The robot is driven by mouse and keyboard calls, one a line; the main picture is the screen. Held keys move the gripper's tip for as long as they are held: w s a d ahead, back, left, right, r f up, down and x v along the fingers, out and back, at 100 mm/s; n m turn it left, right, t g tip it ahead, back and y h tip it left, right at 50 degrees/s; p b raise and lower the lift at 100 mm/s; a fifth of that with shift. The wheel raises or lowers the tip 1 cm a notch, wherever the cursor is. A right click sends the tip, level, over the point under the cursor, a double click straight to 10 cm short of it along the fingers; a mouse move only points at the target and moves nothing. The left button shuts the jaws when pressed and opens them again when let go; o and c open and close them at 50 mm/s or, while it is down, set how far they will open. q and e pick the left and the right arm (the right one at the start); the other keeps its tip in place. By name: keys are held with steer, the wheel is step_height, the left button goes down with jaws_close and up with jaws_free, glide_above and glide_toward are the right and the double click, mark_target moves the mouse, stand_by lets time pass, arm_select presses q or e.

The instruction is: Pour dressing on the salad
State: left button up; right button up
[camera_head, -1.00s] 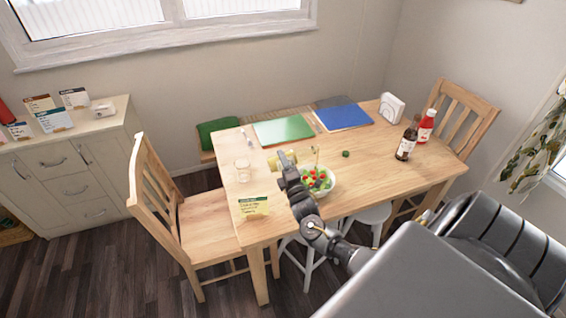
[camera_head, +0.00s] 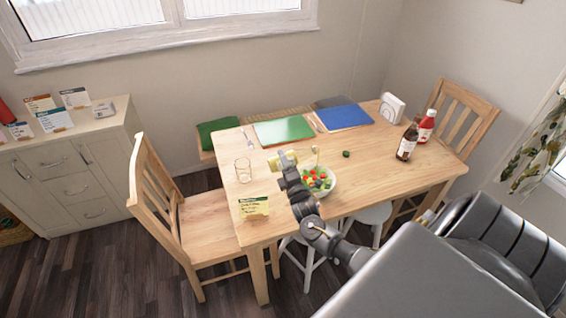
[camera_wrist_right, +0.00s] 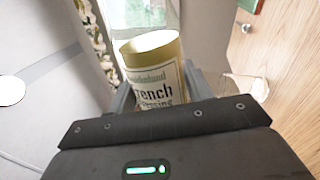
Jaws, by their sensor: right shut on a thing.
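My right gripper (camera_head: 285,163) is shut on the French dressing bottle (camera_head: 275,162), just left of and above the salad bowl (camera_head: 332,188). In the right wrist view the dressing bottle (camera_wrist_right: 155,82) sits between the fingers, with a pale label and a yellowish end. In the head view the bottle looks tipped over, lying roughly sideways. The salad (camera_head: 316,180) is green with red and orange pieces, and my arm partly hides the bowl. A thin pale streak shows above the bowl; I cannot tell surely whether it is flowing dressing. My left gripper is not in view.
The wooden table (camera_head: 375,175) also holds a glass (camera_head: 243,170), a note card (camera_head: 254,206), a green mat (camera_head: 283,130), a blue mat (camera_head: 343,116), a dark bottle (camera_head: 407,143), a red bottle (camera_head: 426,126) and a napkin holder (camera_head: 392,107). Chairs stand at both ends.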

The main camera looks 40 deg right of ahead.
steer(key=shift+r, duration=0.25)
stand_by(0.4)
steer(key=shift+r+m+h+p, duration=0.3)
steer(key=shift+r+m+p, duration=0.25)
steer(key=shift+m, duration=0.45)
stand_by(1.0)
steer(key=shift+r+m+h+p, duration=0.4)
steer(key=shift+r+m+p, duration=0.3)
steer(key=shift+m, duration=0.3)
steer(key=shift+r+g, duration=0.1)
steer(key=shift+g, duration=0.2)
stand_by(1.0)
